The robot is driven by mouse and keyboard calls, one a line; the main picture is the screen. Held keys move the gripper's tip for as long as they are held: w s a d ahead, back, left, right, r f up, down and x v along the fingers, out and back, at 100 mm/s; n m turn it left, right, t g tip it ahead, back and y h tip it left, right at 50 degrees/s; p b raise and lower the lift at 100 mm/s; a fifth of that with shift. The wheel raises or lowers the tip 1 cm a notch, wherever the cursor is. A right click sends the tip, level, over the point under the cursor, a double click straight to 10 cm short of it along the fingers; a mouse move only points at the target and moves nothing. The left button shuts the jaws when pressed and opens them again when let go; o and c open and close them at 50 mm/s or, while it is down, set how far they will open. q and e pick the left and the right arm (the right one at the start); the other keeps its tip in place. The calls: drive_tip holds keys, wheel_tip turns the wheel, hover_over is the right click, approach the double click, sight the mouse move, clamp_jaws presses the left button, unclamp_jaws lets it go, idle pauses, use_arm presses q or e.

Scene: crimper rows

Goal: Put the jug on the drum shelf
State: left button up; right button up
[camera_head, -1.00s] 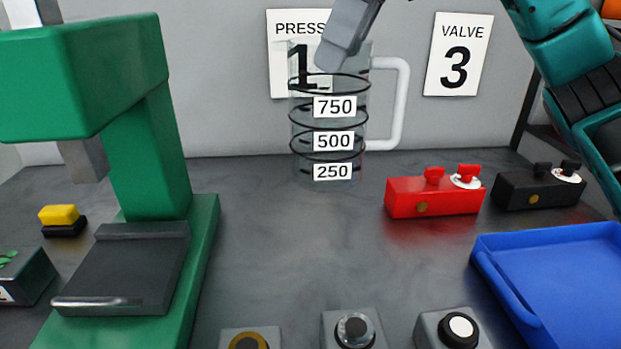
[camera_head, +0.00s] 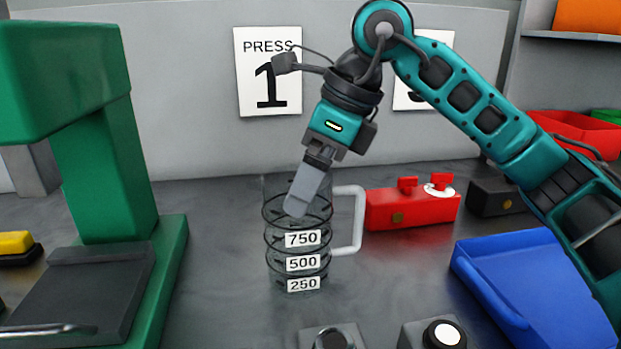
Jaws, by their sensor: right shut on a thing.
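The jug (camera_head: 272,243) is clear, with dark rings, labels 750, 500 and 250, and a white handle (camera_head: 359,222) on its right. It is upright over the middle of the grey bench; I cannot tell whether its base touches the bench. My right gripper (camera_head: 303,192) reaches down from the upper right and is shut on the jug near its rim. The far finger is hidden. A shelf (camera_head: 570,36) shows at the upper right; no label tells whether it is the drum shelf. My left gripper is not in view.
A green press (camera_head: 110,165) stands at the left. A red valve block (camera_head: 385,212) and a black one (camera_head: 490,198) are behind the jug to the right. A blue tray (camera_head: 485,290) lies at the right front. Round-knobbed grey boxes (camera_head: 410,335) line the front.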

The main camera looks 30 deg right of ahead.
drive_tip(key=o, duration=1.1)
drive_tip(key=shift+f, duration=0.1)
